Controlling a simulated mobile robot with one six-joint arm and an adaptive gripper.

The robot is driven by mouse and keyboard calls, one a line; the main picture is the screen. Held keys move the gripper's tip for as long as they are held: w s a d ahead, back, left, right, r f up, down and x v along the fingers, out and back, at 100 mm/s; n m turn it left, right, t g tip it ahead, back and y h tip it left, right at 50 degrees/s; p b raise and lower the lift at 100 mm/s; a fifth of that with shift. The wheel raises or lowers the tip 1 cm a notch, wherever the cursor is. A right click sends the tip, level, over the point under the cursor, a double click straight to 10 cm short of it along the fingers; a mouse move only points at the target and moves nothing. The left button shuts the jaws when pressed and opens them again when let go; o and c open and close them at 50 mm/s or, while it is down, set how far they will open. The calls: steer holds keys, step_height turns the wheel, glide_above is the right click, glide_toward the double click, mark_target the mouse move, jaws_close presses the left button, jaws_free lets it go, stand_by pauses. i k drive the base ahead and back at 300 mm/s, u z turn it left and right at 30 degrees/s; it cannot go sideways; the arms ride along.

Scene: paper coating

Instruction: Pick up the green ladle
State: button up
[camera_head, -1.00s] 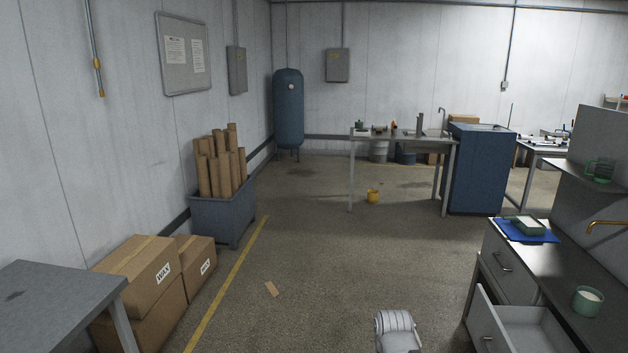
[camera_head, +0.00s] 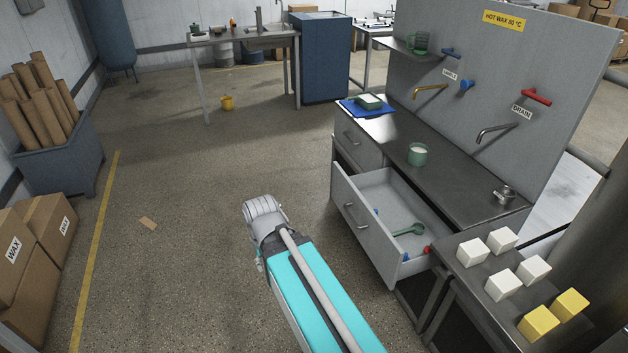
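The green ladle (camera_head: 408,230) lies inside an open drawer (camera_head: 368,219) of the metal workbench at the right. Its bowl rests toward the drawer's right side and its handle points left. Red and blue small items lie near it in the drawer. My arm, with a grey joint and a teal link, shows at the lower middle, left of the drawer and apart from it. My gripper cannot be made out in this view.
The workbench top (camera_head: 444,178) holds a green cup (camera_head: 418,154) and a green container (camera_head: 369,102) on a blue mat. Taps project from the panel above. White and yellow blocks (camera_head: 538,322) sit on a side table at the lower right. Open floor (camera_head: 190,250) lies to the left.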

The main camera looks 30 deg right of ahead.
mark_target(419, 229)
steer(key=z, duration=1.5)
